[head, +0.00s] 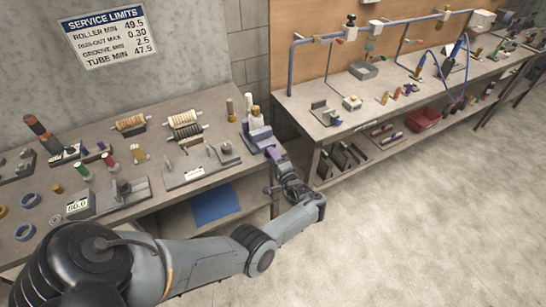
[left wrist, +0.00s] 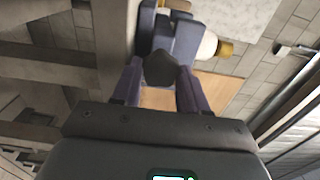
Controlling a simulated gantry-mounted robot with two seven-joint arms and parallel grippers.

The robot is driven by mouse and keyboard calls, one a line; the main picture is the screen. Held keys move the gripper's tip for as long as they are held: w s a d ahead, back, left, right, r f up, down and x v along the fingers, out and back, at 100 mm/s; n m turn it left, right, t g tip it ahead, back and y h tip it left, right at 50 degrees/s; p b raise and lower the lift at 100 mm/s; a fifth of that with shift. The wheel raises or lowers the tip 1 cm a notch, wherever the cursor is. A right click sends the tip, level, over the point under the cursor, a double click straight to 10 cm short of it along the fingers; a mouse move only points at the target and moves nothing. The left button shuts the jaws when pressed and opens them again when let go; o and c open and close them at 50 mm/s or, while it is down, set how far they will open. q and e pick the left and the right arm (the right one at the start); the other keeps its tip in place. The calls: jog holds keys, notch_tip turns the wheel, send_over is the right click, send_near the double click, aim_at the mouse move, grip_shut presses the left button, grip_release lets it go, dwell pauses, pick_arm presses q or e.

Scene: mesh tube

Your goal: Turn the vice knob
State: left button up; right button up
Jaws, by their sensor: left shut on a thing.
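The vice (head: 258,137) is a blue-purple block at the right end of the near bench, with pale, brass-capped parts on it. In the left wrist view the vice (left wrist: 185,35) is at the top, and its dark faceted knob (left wrist: 160,68) faces the camera. My left gripper (head: 272,156) is at the front of the vice, past the bench edge. In the left wrist view my left gripper (left wrist: 158,84) has one finger on each side of the knob and is shut on it. The knob is hidden by the gripper in the head view. My right gripper is in neither view.
The near bench (head: 160,203) holds rollers, rings, and fixtures left of the vice. A blue sheet (head: 214,203) lies on its lower shelf. A second bench (head: 320,128) with pipes stands to the right. The floor (head: 400,220) in front is clear.

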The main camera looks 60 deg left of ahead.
pick_arm(q)
jog(key=shift+f+m, duration=0.1)
jog(key=shift+m, duration=7.9)
jog(key=o, duration=1.1)
jog(key=shift+c, duration=0.2)
